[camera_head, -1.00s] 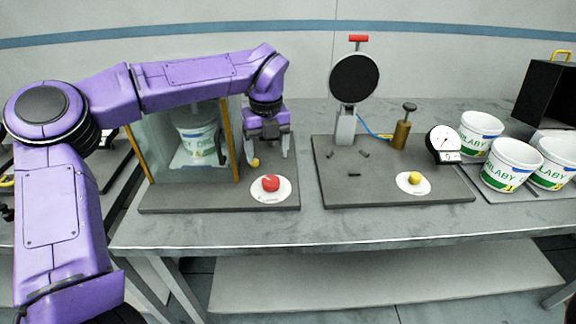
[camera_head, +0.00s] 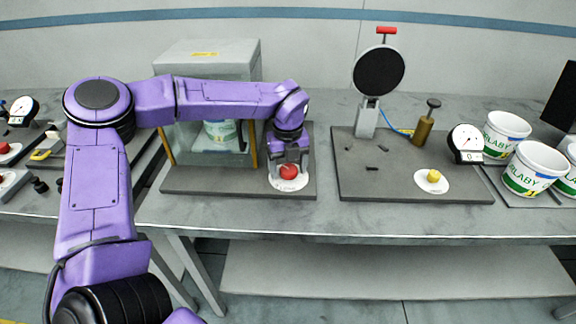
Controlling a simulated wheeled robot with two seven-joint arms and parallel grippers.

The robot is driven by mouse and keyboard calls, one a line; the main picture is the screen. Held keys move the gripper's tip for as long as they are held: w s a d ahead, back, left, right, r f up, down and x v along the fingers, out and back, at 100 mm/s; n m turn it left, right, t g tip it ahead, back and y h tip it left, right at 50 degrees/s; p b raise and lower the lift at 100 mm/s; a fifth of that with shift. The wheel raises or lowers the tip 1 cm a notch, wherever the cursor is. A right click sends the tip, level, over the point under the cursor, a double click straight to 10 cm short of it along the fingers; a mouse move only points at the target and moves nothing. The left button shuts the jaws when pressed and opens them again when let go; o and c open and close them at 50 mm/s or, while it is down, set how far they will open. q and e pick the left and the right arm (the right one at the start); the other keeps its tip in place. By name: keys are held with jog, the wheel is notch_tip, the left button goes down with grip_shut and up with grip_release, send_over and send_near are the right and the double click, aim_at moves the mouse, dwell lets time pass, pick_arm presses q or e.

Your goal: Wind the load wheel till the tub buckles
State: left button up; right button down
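The white tub (camera_head: 218,134) stands inside a clear-walled press box (camera_head: 188,150) with a grey top, partly hidden by my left arm. A red knob (camera_head: 289,172) sits on a white disc (camera_head: 276,186) at the front right of the box's dark base. I cannot tell for sure whether it is the load wheel. My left gripper (camera_head: 289,170) points down over the red knob, one finger on each side. The fingers look spread wider than the knob, with no clear contact. My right gripper is not in view.
To the right, a second dark base (camera_head: 400,186) bears a black disc (camera_head: 379,70) on a stand, a brass cylinder (camera_head: 423,128), a dial gauge (camera_head: 466,140) and a yellow knob (camera_head: 433,175). White tubs (camera_head: 533,168) stand at far right. Another station with a red button (camera_head: 5,148) is at left.

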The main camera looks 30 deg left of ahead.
pick_arm(q)
jog(key=shift+w, duration=0.1)
jog(key=c, duration=1)
jog(key=shift+m, duration=0.4)
jog(key=m+p, duration=0.2)
jog(key=shift+r+m, duration=0.1)
jog(key=shift+m, duration=0.2)
jog(key=shift+m+p, duration=0.85)
jog(key=shift+m, duration=1.05)
jog(key=o, duration=1.1)
jog(key=shift+w, duration=0.1)
jog(key=shift+c, duration=0.2)
